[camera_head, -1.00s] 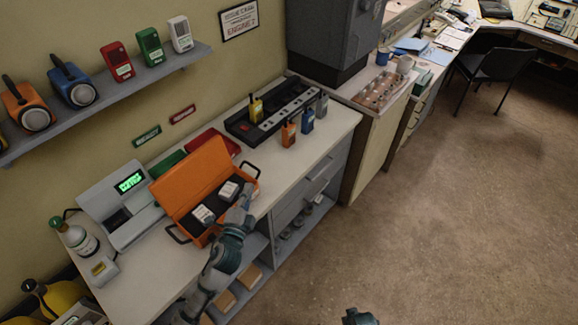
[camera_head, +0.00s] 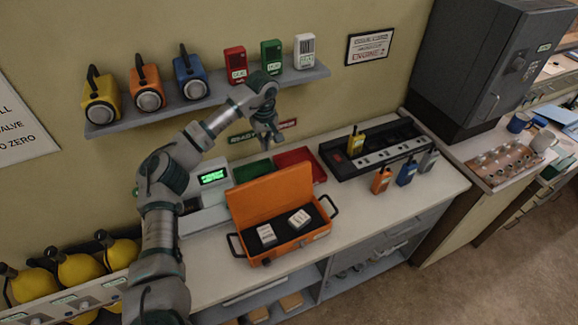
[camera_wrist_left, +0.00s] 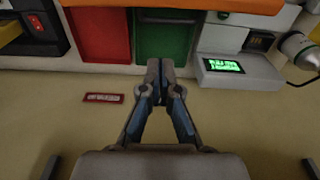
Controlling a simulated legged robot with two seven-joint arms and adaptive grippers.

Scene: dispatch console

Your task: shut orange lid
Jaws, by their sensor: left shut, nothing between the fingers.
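The orange case (camera_head: 290,247) stands on the counter with its orange lid (camera_head: 268,196) raised and leaning back at the rear. My left gripper (camera_head: 268,140) is up by the wall behind the lid, below the shelf, pointing down, shut and empty. In the left wrist view my gripper's fingers (camera_wrist_left: 160,68) meet at the tips, in front of the red and green panels. An orange strip of the lid (camera_wrist_left: 150,18) crosses the top of that view. My right gripper is out of view.
A shelf (camera_head: 215,97) with lamps and small devices is just above my left gripper. Red (camera_head: 298,161) and green (camera_head: 252,169) flat items lie behind the lid. A grey device with a green display (camera_head: 213,176) is left of it. Radios (camera_head: 382,181) stand at right.

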